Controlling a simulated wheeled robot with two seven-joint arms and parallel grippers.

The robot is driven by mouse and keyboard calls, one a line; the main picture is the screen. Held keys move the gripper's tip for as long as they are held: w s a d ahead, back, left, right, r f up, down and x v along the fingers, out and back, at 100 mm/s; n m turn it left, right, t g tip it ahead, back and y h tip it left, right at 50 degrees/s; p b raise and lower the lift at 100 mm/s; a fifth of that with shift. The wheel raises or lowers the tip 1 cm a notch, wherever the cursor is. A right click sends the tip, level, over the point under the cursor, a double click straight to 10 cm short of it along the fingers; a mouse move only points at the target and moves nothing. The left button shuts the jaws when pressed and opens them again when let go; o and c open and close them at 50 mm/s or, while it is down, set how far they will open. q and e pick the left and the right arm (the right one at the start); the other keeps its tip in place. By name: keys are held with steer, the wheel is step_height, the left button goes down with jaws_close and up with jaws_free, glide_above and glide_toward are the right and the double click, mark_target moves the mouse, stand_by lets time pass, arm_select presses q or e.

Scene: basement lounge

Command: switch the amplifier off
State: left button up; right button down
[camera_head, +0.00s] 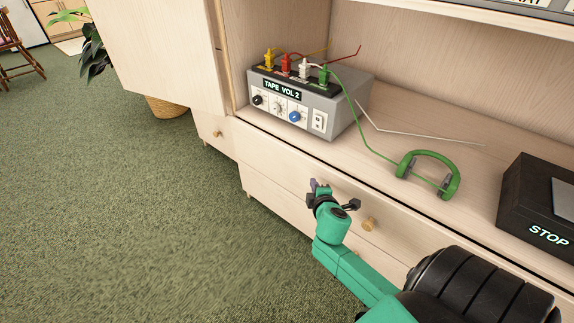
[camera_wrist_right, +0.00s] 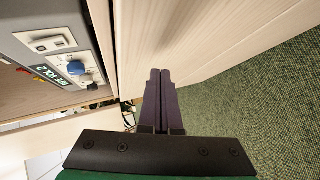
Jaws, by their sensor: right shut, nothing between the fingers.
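The amplifier (camera_head: 309,97) is a grey box labelled "TAPE VOL 2" on the cabinet shelf. Its front has black, white and blue knobs and a white switch plate (camera_head: 318,121) at the right end. The switch plate also shows in the right wrist view (camera_wrist_right: 50,41), at the upper left; its setting is too small to tell. Yellow, red, white and green plugs stand on its top. My right gripper (camera_head: 313,184) is shut and empty, in front of the drawers, below and apart from the amplifier. In the right wrist view its fingers (camera_wrist_right: 160,88) are together. My left gripper is out of view.
Green headphones (camera_head: 443,172) lie on the shelf right of the amplifier, joined by a green cable. A black box marked "STOP" (camera_head: 541,205) stands farther right. A drawer knob (camera_head: 369,224) juts out beside my right gripper. Open green carpet (camera_head: 130,210) lies left.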

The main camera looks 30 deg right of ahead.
mark_target(314, 118)
step_height(314, 118, up, 13)
steer(key=s+a+n+t+h+b, duration=0.1)
steer(key=a+n+t+h+b, duration=0.15)
steer(key=t+b, duration=0.3)
steer(key=shift+m+g+h, duration=0.25)
steer(key=x, duration=0.4)
steer(key=d+b+x, duration=0.1)
steer(key=x, duration=0.3)
steer(key=s+d+b+x, duration=0.1)
steer(key=x, duration=0.3)
steer(key=shift+w+d+f, duration=0.1)
steer(key=shift+d+f, duration=0.05)
steer(key=shift+w+d+b, duration=0.15)
steer(key=shift+d+b, duration=0.15)
steer(key=shift+d, duration=0.2)
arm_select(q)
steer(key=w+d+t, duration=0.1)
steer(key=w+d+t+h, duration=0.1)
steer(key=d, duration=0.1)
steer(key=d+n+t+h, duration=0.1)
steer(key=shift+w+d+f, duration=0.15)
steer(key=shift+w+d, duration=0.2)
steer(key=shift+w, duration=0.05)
